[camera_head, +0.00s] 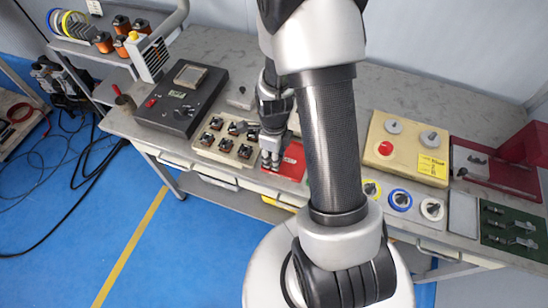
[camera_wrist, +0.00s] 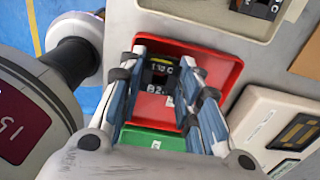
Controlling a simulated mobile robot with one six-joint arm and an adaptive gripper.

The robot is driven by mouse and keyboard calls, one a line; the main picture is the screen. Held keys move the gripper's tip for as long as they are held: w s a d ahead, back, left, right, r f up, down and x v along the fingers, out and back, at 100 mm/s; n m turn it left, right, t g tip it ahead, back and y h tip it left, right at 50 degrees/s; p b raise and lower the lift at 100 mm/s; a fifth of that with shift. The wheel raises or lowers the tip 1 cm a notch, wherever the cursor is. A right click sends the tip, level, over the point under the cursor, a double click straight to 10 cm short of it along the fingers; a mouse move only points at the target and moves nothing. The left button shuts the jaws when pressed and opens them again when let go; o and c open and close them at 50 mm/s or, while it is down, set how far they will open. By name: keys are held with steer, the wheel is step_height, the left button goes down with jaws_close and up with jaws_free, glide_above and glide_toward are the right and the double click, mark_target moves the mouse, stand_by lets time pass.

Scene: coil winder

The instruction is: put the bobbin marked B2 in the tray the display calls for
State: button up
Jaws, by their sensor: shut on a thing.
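The bobbin marked B2 (camera_wrist: 156,79) is black with a yellow band and white lettering. My gripper (camera_wrist: 166,62) is shut on it, with one finger on each side. In the wrist view the bobbin is over the red tray (camera_wrist: 222,66); I cannot tell whether it touches the tray floor. A green tray (camera_wrist: 153,140) lies beside the red one, partly covered by my fingers. In the head view my gripper (camera_head: 270,158) is at the left side of the red tray (camera_head: 291,162), and my arm hides part of that area. No tray call is readable on any display.
A beige holder (camera_head: 205,152) with several bobbins stands left of my gripper. A dark device with a screen (camera_head: 188,76) is farther left. A cream box with a red button (camera_head: 408,148) and several knob-topped rings (camera_head: 400,201) are to the right.

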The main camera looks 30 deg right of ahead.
steer(key=shift+f, duration=0.25)
steer(key=o, duration=0.6)
steer(key=shift+f, duration=0.1)
steer(key=o, duration=0.5)
steer(key=shift+c, duration=0.2)
